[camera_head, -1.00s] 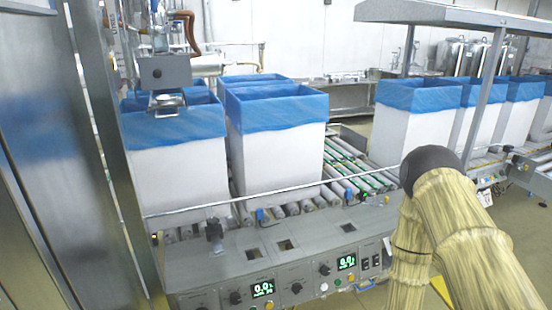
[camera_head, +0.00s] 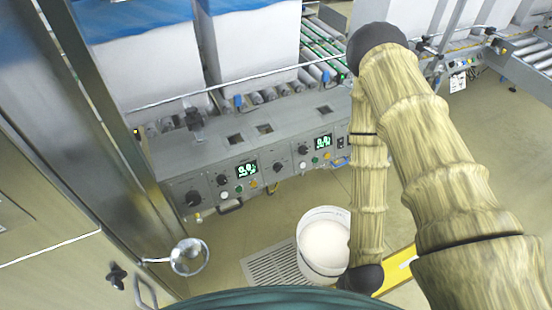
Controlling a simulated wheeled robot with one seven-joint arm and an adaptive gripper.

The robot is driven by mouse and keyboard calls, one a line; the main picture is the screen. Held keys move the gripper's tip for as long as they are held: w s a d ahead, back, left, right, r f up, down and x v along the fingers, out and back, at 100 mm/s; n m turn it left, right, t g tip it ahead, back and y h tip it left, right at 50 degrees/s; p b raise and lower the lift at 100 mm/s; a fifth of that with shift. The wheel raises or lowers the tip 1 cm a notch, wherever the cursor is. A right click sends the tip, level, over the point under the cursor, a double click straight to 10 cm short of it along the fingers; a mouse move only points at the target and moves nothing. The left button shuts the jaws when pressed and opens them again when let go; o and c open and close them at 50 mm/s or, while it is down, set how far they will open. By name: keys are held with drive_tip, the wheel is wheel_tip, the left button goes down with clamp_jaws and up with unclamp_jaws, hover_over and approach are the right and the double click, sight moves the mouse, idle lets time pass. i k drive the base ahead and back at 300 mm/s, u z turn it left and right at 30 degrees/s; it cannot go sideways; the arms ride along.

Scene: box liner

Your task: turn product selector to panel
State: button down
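The grey control panel (camera_head: 240,170) runs along the front of the conveyor. It carries several black rotary knobs: a large one at the left end (camera_head: 193,198), a smaller one beside it (camera_head: 221,179), and others near the middle (camera_head: 278,166) and right (camera_head: 302,149). Their labels and pointer positions are too small to read, so I cannot tell which is the product selector. Two green-lit displays (camera_head: 246,170) sit among the knobs. My sleeved arm bends down at the right of the panel, apart from the knobs in the picture. My gripper is not visible.
Tall white boxes with blue liners (camera_head: 250,50) stand on the rollers behind the panel. A white bucket (camera_head: 324,245) stands on the floor beside a grate (camera_head: 272,268). A steel cabinet (camera_head: 70,230) with a round lamp-like fitting (camera_head: 189,256) fills the left.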

sight(278, 167)
drive_tip(key=u, duration=1.55)
drive_tip(key=k, duration=0.8)
drive_tip(key=z, duration=0.95)
drive_tip(key=i, duration=0.5)
